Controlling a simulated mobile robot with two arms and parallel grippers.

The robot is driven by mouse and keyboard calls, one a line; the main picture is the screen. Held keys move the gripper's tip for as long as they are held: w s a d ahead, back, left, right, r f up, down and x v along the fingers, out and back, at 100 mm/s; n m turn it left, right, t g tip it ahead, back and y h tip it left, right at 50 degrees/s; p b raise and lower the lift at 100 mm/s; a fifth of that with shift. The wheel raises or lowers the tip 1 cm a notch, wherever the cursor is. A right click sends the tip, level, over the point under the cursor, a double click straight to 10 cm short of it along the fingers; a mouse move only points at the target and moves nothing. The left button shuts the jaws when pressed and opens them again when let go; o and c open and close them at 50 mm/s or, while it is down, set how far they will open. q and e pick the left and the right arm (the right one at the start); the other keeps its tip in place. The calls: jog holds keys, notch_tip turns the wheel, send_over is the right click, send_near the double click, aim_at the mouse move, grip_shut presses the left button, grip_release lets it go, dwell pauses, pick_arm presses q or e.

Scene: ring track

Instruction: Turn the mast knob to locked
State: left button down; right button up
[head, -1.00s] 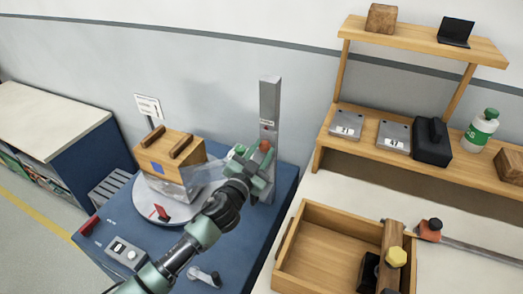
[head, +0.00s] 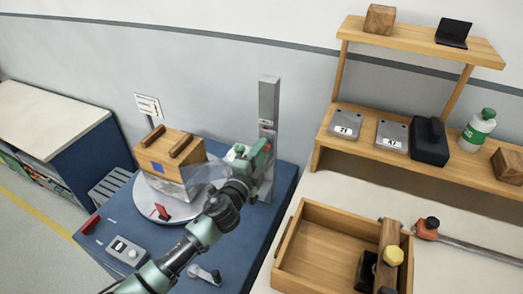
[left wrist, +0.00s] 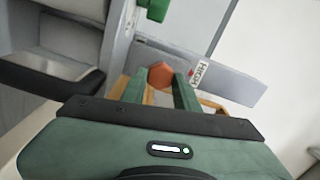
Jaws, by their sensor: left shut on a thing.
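The grey mast (head: 268,118) stands upright at the back right corner of the blue table. A label reading HIGH is on the mast (left wrist: 230,80) beside the knob. The knob's lock marking cannot be read. My right gripper is not in view.
A turntable (head: 135,205) with a wooden-topped box (head: 168,150) stands left of my arm on the blue table (head: 225,268). A clear sheet (head: 205,175) is close to my forearm. A wooden tray (head: 318,245) and a shelf (head: 415,45) are to the right.

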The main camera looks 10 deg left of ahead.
pick_arm(q)
jog(key=m, duration=0.4)
jog(key=shift+f+m+p, duration=0.1)
jog(key=shift+m+p, duration=0.2)
jog(key=shift+f+m, duration=0.1)
jog(key=shift+m, duration=1.6)
jog(key=c, duration=1.1)
grip_release()
jog(key=s, duration=0.2)
jog(key=s+a, duration=0.1)
jog(key=s, duration=0.4)
jog(key=shift+s+a, duration=0.25)
jog(key=shift+s, duration=0.1)
